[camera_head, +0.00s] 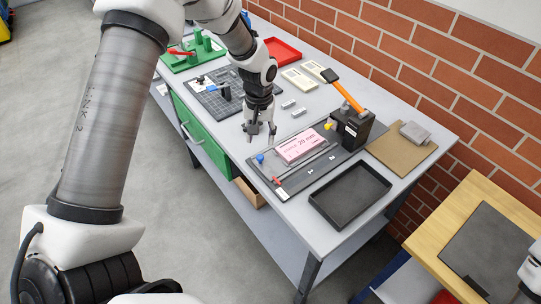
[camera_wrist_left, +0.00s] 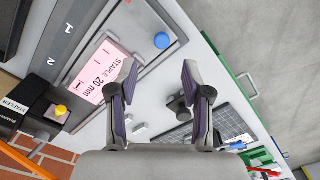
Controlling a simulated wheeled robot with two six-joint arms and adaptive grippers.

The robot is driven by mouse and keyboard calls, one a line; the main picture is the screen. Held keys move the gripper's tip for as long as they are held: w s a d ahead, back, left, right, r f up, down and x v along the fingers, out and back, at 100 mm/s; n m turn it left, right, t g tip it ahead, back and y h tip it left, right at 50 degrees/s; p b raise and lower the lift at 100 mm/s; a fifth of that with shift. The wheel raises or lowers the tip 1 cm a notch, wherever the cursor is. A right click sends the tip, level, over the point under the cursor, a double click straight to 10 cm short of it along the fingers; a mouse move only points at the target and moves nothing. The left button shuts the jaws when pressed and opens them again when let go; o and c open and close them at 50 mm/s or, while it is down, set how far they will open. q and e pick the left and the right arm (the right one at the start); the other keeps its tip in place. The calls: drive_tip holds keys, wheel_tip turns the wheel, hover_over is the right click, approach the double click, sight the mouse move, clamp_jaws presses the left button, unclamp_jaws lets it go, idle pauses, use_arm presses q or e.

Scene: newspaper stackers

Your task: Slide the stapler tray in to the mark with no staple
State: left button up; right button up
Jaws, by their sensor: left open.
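The stapler (camera_head: 352,128) is a dark block with an orange lever and a yellow button. It stands at the far end of a dark base board (camera_head: 318,178), and its label also shows in the wrist view (camera_wrist_left: 50,110). The stapler tray (camera_head: 284,164) is a grey slide on that board with a blue knob (camera_head: 260,158). A pink sheet (camera_head: 302,147) printed "STAPLE 20 mm" lies on it. A red pointer (camera_head: 278,181) sits at its near end. My left gripper (camera_head: 260,137) is open and empty, above the table beside the tray; its fingers show in the wrist view (camera_wrist_left: 160,85), apart from the blue knob.
An empty black tray (camera_head: 350,215) lies right of the board, and a brown clipboard (camera_head: 380,152) behind it. Small grey blocks (camera_head: 288,104) and a dark grid mat (camera_head: 208,98) lie to the left. A wooden table (camera_head: 440,220) stands at right.

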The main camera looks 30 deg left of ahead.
sight(260, 156)
use_arm(q)
wheel_tip(260, 156, down, 7)
drive_tip(key=shift+a+r+p, duration=0.1)
drive_tip(key=shift+a+p, duration=0.05)
drive_tip(key=shift+p, duration=0.9)
drive_tip(key=shift+f, duration=0.5)
clamp_jaws()
